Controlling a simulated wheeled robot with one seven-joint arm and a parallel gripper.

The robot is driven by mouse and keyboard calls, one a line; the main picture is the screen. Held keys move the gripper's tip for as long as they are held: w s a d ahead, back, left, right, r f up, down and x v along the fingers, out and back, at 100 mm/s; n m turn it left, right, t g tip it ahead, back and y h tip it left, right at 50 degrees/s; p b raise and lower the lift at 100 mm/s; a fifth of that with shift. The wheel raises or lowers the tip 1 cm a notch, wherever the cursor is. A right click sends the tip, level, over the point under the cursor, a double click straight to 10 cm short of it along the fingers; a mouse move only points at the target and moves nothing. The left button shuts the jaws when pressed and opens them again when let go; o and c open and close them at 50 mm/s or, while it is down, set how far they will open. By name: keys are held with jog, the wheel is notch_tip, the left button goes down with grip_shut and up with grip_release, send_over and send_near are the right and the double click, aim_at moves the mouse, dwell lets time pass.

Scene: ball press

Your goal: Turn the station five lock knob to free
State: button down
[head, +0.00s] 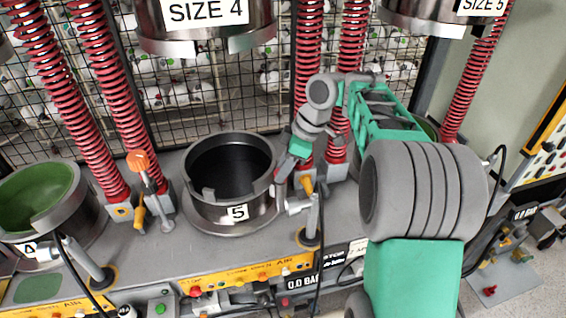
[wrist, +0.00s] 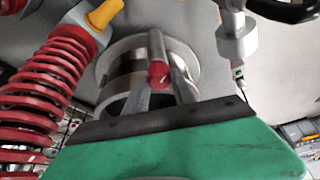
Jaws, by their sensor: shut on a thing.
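The station five pot (head: 228,207), a dark open cylinder labelled 5, stands on the grey bench in the head view. My gripper (head: 283,178) reaches down at the pot's right side, just left of an orange handle (head: 306,186). In the wrist view my gripper (wrist: 165,82) is shut on a small red-ended knob (wrist: 158,73), which looks like the station five lock knob. The knob sits in front of a round metal fitting (wrist: 118,75). My fingers cover much of the knob, and I cannot tell its turn position.
Red coil springs (head: 308,60) rise behind the bench, and one spring (wrist: 40,90) is close in the wrist view. A grey cylinder with a hose (head: 305,208) stands near my gripper. The station four pot (head: 85,215) is at the left. Size-labelled press heads (head: 205,25) hang above.

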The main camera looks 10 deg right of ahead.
jog(key=shift+w+r+n+g+p, duration=0.1)
jog(key=shift+n+g+p, duration=0.55)
jog(key=shift+n, duration=0.55)
jog(key=c, duration=1.1)
grip_release()
jog(key=shift+o, duration=0.2)
